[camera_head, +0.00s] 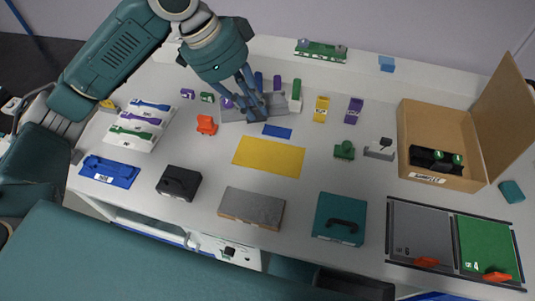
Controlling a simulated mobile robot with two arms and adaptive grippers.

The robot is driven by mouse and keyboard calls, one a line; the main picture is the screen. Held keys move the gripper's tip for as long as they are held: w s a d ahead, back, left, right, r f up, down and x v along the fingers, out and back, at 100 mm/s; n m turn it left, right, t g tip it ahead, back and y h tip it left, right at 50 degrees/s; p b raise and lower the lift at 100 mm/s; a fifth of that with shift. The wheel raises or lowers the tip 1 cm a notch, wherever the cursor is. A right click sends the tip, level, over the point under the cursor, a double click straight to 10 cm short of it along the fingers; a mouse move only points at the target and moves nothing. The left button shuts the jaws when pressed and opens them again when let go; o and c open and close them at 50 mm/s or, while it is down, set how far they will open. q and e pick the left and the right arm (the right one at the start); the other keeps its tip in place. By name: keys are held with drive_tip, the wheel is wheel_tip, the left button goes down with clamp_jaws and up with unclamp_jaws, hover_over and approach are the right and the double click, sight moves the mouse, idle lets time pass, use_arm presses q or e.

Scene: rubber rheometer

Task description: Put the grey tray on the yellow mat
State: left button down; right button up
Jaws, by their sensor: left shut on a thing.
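The grey tray (231,116) is at the back of the table, left of the middle, with its middle partly hidden by my fingers. My left gripper (258,113) comes down over it from above and is shut on it. I cannot tell whether the tray is lifted clear of the table. The yellow mat (269,157) lies flat in front of the tray, with its surface bare. My right gripper is not in view.
A small blue plate (277,132) lies between tray and mat. An orange piece (207,125) stands left of the tray. A grey slab (251,207), a black box (179,183) and a teal case (339,217) lie nearer the front. An open cardboard box (437,137) is at right.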

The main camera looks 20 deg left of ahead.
use_arm(q)
drive_tip(key=m, duration=0.1)
drive_tip(key=d+r+m+g, duration=0.1)
drive_tip(key=m, duration=0.1)
drive_tip(key=shift+w+d, duration=0.3)
drive_tip(key=shift+w, duration=0.05)
drive_tip(key=shift+w+d+r+m+g, duration=0.15)
drive_tip(key=shift+m+g, duration=0.25)
drive_tip(key=shift+m, duration=0.5)
drive_tip(key=p, duration=0.2)
hover_over(263, 166)
wheel_tip(263, 166, down, 15)
wheel_tip(263, 166, down, 5)
drive_tip(key=shift+w+r+p, duration=0.1)
drive_tip(key=shift+r+p, duration=0.05)
drive_tip(key=shift+p, duration=0.2)
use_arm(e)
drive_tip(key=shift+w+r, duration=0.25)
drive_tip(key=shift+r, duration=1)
use_arm(q)
drive_tip(key=shift+d, duration=0.1)
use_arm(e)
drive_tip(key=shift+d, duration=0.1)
use_arm(q)
drive_tip(key=c, duration=1.7)
unclamp_jaws()
